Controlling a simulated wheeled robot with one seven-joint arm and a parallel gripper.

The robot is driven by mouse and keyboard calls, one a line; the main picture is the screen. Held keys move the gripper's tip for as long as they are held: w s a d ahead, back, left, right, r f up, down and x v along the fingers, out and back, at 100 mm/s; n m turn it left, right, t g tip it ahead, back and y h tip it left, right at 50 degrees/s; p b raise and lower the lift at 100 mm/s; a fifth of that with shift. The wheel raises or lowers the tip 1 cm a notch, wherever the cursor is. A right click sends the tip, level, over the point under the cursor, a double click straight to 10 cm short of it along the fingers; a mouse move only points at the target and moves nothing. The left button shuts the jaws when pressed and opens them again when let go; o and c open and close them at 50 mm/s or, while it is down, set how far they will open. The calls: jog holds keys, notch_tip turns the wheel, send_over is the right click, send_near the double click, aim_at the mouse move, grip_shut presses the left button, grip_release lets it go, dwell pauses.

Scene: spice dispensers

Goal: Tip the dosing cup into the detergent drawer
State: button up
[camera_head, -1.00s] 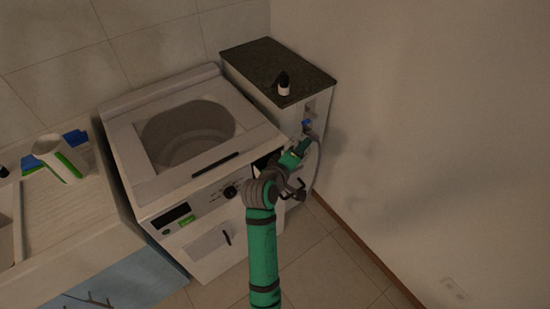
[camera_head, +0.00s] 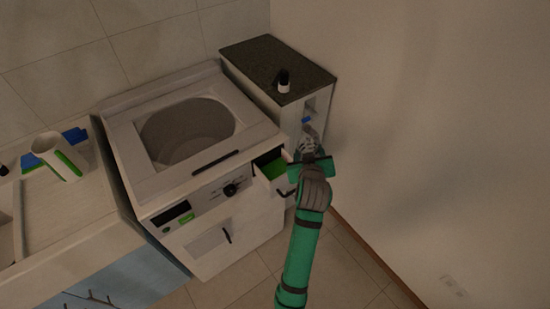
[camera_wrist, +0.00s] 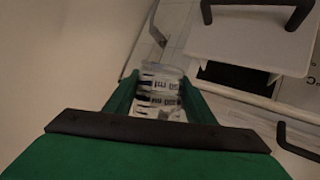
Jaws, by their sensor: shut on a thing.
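My gripper (camera_head: 311,157) is to the right of the washing machine, beside its open drawer. It is shut on the dosing cup (camera_head: 308,140). In the wrist view the clear cup with dark print (camera_wrist: 160,100) sits between the two green fingers of my gripper (camera_wrist: 159,78). The detergent drawer (camera_head: 270,177) stands pulled out at the machine's front right corner, with green showing inside. The cup appears to the right of the drawer in the head view, apart from it. I cannot tell what is in the cup.
The washing machine (camera_head: 152,196) has an open round tub on top. A dark-topped cabinet (camera_head: 262,55) behind it carries a small black-and-white bottle (camera_head: 284,82). A white jug with a green stripe (camera_head: 57,158) stands on the left counter (camera_head: 60,215). A bare wall is at the right.

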aim_at(316, 147)
jog(key=shift+d+f+m+y, duration=0.35)
jog(key=shift+d+m+y, duration=0.15)
jog(key=shift+d+m, duration=0.1)
jog(key=shift+s+d+f+m, duration=0.1)
jog(key=shift+d+m, duration=0.2)
jog(key=shift+d, duration=0.05)
jog(key=shift+a+r, duration=0.35)
jog(key=shift+a, duration=0.05)
jog(key=shift+d+r, duration=0.2)
jog(key=shift+r, duration=2)
